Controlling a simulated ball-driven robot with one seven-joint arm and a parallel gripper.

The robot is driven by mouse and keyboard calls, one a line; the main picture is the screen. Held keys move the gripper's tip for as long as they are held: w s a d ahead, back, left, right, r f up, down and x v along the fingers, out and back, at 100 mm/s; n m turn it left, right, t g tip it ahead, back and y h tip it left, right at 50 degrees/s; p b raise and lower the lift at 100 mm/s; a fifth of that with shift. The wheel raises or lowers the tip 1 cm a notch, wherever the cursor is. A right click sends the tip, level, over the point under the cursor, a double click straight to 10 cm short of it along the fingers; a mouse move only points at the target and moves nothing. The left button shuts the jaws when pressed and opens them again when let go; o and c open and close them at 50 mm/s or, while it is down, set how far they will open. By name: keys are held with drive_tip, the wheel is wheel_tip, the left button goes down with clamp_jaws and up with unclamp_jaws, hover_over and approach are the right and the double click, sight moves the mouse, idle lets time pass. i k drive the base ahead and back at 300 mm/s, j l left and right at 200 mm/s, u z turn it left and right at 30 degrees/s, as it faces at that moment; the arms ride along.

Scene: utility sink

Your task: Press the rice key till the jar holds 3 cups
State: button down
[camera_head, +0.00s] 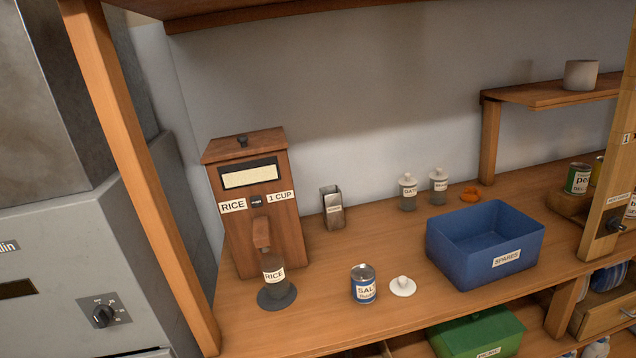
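The rice dispenser (226,238) is a wooden box with a lid and a dark knob, at the left of the wooden counter. Its front window shows pale contents. Below the window, a small dark key (256,202) sits between the labels "RICE" and "1 CUP". A wooden spout (262,234) points down over a jar (274,282) labelled "RICE", which stands upright on a dark round base (277,301). The jar looks dark inside, and I cannot tell how much rice it holds. My gripper is not in view.
A "SAL..." tin (364,287) and a white lid (403,287) stand right of the jar. A blue "SPARES" bin (470,265) is farther right. A small metal holder (333,210) stands beside the dispenser. A wooden post (135,160) rises at the left front.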

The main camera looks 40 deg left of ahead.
sight(256, 201)
drive_tip(key=i+l, duration=0.1)
drive_tip(key=i, duration=0.5)
drive_tip(key=i+l+u, duration=0.1)
drive_tip(key=i, duration=0.5)
drive_tip(key=i+u, duration=0.25)
drive_tip(key=u, duration=0.15)
drive_tip(key=i+l+u, duration=0.15)
drive_tip(key=u, duration=0.25)
drive_tip(key=i+l+u, duration=0.2)
drive_tip(key=u, duration=0.15)
drive_tip(key=i+l+u, duration=0.2)
drive_tip(key=u, duration=0.2)
drive_tip(key=i+l+u, duration=0.25)
drive_tip(key=l+u, duration=0.1)
drive_tip(key=u, duration=0.2)
drive_tip(key=i, duration=0.05)
